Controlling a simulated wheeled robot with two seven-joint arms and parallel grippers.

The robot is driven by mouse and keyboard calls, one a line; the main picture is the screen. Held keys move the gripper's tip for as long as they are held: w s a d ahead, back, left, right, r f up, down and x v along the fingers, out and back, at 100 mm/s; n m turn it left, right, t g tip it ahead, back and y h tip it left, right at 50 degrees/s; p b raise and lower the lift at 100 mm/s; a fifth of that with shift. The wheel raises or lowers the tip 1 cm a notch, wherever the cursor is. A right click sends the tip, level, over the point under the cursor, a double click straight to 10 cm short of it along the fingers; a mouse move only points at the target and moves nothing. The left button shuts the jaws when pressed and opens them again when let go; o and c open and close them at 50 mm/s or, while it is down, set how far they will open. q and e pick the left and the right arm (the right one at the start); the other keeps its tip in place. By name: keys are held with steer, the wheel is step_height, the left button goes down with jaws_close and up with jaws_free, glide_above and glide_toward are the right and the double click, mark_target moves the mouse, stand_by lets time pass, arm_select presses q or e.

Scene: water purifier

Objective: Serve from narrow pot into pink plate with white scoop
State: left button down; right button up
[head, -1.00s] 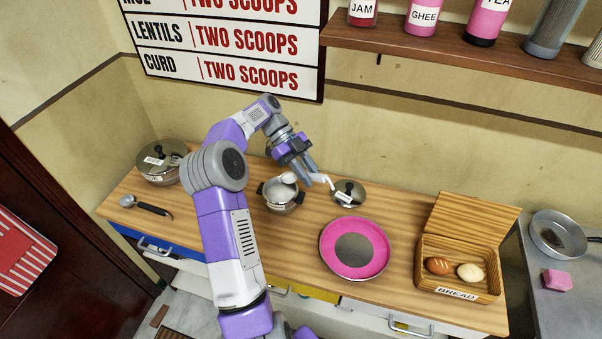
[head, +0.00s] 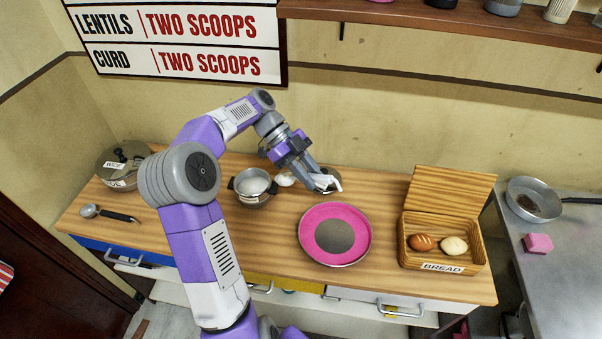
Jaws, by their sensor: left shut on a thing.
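The narrow pot (head: 254,187) stands uncovered on the wooden counter, with pale contents inside. The pink plate (head: 313,238) with a grey centre lies to its right and nearer to me. My left gripper (head: 316,180) is shut on the white scoop (head: 286,180). The scoop's bowl is just right of the pot's rim, raised above the counter; its contents are too small to make out. A pot lid (head: 326,171) lies behind the gripper, partly hidden by it. My right gripper is not in view.
A lidded wide pot (head: 122,165) and a dark-handled ladle (head: 108,214) are at the left. An open bread box (head: 445,250) with two rolls stands at the right. A pan (head: 530,199) and a pink block (head: 538,243) are on the metal counter.

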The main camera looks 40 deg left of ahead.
arm_select(q)
steer(key=w+d+y+b, duration=0.1)
steer(key=w+d+b, duration=0.2)
steer(key=d, duration=1.4)
steer(key=shift+d+f+b, duration=0.25)
steer(key=shift+d+b, duration=0.1)
steer(key=shift+b, duration=2)
stand_by(0.5)
